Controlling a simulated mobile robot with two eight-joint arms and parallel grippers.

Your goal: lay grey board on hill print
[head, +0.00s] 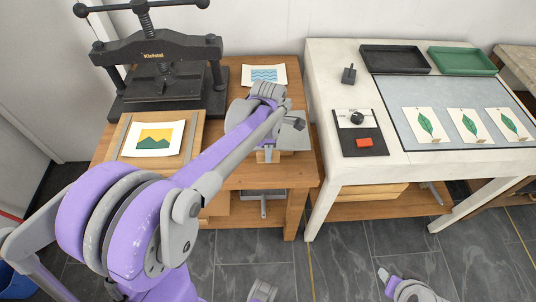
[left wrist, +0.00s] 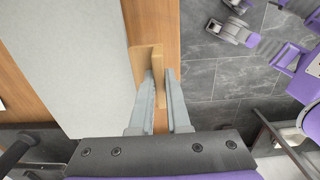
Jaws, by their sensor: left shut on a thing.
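The hill print (head: 153,138), a yellow sheet with green hills and a white margin, lies on a wooden bed on the left of the wooden table. The grey board (left wrist: 75,60) fills much of the left of the left wrist view, with a wooden grip (left wrist: 146,60) at its edge. My left gripper (left wrist: 160,75) is shut on this grip, at the table's front right. In the head view my left arm hides most of the board. Parts of my right arm show low in the head view; its jaw state is unclear.
A black press (head: 163,75) stands behind the hill print. A blue wave print (head: 264,75) lies at the table's back. A pale bench to the right holds a black tray (head: 394,59), a green tray (head: 461,61) and leaf prints (head: 424,125). Tiled floor lies in front.

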